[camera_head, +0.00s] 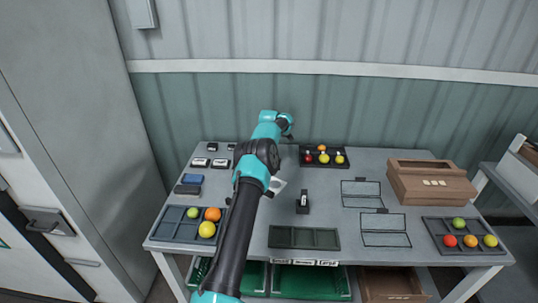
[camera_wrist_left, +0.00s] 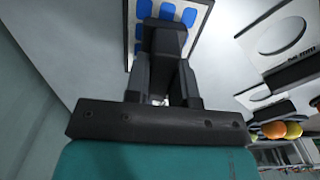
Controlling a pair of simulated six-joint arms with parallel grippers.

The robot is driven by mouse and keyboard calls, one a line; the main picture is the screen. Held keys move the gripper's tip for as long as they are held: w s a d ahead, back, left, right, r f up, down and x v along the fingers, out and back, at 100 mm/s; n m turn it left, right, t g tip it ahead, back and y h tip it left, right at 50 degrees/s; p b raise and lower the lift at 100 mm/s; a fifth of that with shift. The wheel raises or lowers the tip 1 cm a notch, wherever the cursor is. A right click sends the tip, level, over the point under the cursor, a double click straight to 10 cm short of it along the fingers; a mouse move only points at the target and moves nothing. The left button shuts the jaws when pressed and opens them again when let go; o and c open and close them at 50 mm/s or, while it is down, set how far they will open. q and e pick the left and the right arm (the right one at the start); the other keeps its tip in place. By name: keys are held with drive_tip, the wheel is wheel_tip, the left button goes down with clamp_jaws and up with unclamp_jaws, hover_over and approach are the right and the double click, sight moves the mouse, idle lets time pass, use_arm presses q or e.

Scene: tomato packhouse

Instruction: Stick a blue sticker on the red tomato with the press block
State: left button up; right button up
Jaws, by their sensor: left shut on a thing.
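My left gripper (camera_wrist_left: 164,78) is shut on a dark block, which I take to be the press block (camera_wrist_left: 166,42), in the left wrist view. Beyond the block lies a pale, dark-edged card with blue stickers (camera_wrist_left: 184,14), partly covered by the block. I cannot tell whether the block touches the card. In the head view my left arm hides the gripper and the block. A red tomato (camera_head: 449,241) sits in the right tray (camera_head: 430,225). Another red tomato (camera_head: 308,158) sits in the back tray (camera_head: 343,150). My right gripper is not in view.
A left tray (camera_head: 178,233) holds green, orange and yellow tomatoes. A small black stand (camera_head: 302,204) stands mid-table, behind an empty divided tray (camera_head: 288,238). A brown box (camera_head: 432,190) stands at the right. Outlined frames (camera_head: 385,230) lie beside it. Small dark blocks and a blue pad (camera_head: 192,179) lie at the left.

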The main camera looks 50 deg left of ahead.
use_arm(q)
drive_tip(key=shift+r, duration=3.5)
drive_tip(key=shift+d, duration=0.1)
